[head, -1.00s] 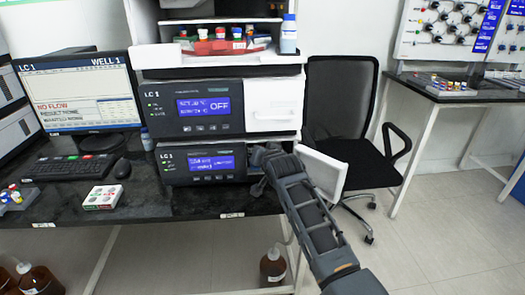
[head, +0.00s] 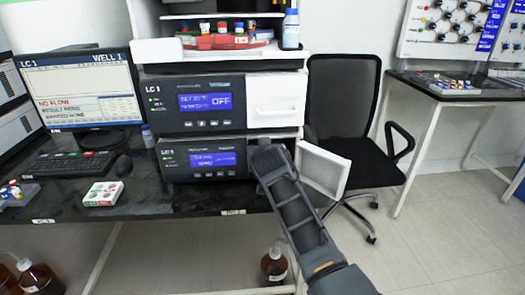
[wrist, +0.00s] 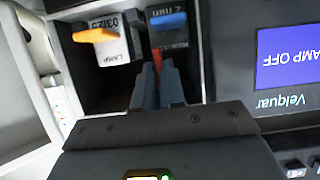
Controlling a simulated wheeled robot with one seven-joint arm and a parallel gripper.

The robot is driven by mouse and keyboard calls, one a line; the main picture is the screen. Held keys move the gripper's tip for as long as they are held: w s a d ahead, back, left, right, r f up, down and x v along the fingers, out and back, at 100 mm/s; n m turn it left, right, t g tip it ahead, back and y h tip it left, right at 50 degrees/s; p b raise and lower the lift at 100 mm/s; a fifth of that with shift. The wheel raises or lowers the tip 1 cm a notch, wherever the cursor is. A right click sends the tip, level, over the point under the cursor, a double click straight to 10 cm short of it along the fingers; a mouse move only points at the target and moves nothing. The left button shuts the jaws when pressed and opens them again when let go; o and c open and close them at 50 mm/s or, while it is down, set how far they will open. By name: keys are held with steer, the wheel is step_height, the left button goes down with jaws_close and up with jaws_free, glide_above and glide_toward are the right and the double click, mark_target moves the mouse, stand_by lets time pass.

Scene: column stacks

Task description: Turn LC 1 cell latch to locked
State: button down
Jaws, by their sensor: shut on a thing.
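The lower LC 1 module (head: 205,160) has its white door (head: 322,172) swung open at the right. In the wrist view, its open bay holds a block with an orange handle (wrist: 97,35) and a label reading LAMP. Beside it is a block with a blue handle (wrist: 168,21). A red latch lever (wrist: 173,55) lies just below the blue handle. My gripper (wrist: 157,68) reaches into the bay with its two dark fingers close together at the red lever, shut on it. The fingers partly cover the lever, so its exact angle is hard to tell. My arm hides the bay in the head view.
The upper LC 1 module (head: 200,103) sits directly above. A monitor (head: 80,92) reads NO FLOW. A small vial box (head: 103,193) lies on the bench at the left. A black chair (head: 345,110) stands right of the open door.

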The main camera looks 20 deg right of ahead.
steer(key=shift+f, duration=0.1)
steer(key=c, duration=1.2)
jaws_free()
steer(key=shift+v, duration=3.95)
